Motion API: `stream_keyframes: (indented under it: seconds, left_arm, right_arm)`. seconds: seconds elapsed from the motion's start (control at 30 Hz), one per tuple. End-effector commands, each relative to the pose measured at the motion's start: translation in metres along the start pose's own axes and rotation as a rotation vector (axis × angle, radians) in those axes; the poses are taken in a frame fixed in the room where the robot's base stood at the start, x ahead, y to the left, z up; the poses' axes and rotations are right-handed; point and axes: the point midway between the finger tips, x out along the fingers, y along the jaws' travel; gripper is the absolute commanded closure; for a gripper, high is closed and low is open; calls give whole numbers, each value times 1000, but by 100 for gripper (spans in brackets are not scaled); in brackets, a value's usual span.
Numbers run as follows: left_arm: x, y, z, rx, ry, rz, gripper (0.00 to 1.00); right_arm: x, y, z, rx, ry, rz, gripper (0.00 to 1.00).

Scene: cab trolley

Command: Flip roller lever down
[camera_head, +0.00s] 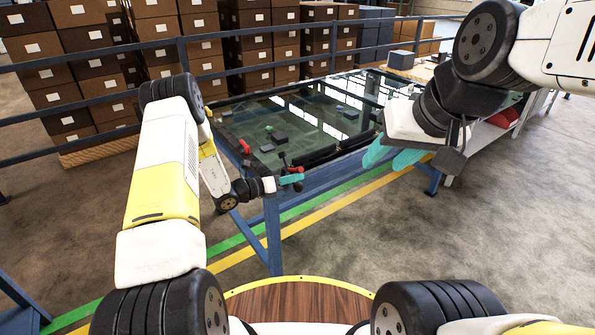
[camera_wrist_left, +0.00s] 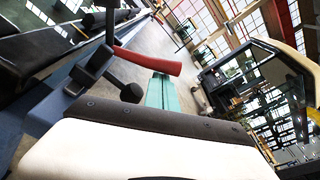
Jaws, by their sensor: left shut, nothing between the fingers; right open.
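A red lever handle (camera_head: 297,170) sits at the near corner of the glass-topped table (camera_head: 272,205), with small black knobbed levers (camera_head: 281,156) beside it. In the left wrist view, the red handle (camera_wrist_left: 147,61) points right, and the black levers (camera_wrist_left: 97,68) are to its left. My left gripper (camera_head: 290,179) is shut and empty, its teal fingers just below the red handle in the head view. In the left wrist view, the shut fingers (camera_wrist_left: 161,95) overlap the handle's lower edge; I cannot tell whether they touch. My right gripper (camera_head: 390,157) is open and empty, right of the table corner.
Another red lever (camera_head: 245,146) is on the table's left edge. Small dark blocks and a green item lie under or on the glass. A blue railing and stacked brown boxes (camera_head: 90,68) stand behind. The floor at right (camera_head: 500,240) is clear.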

Motion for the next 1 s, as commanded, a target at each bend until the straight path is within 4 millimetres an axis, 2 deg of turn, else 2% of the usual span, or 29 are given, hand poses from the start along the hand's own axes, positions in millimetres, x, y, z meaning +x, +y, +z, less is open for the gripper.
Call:
stream_keyframes:
  seconds: [0.57,1.0]
  left_arm:
    - [-1,-1,6,-61,-3,-8,100]
    - [-6,-4,34,-404,-5,-57,100]
  right_arm:
    - [0,0,0,0,0,0,59]
    - [0,0,0,0,0,0,59]
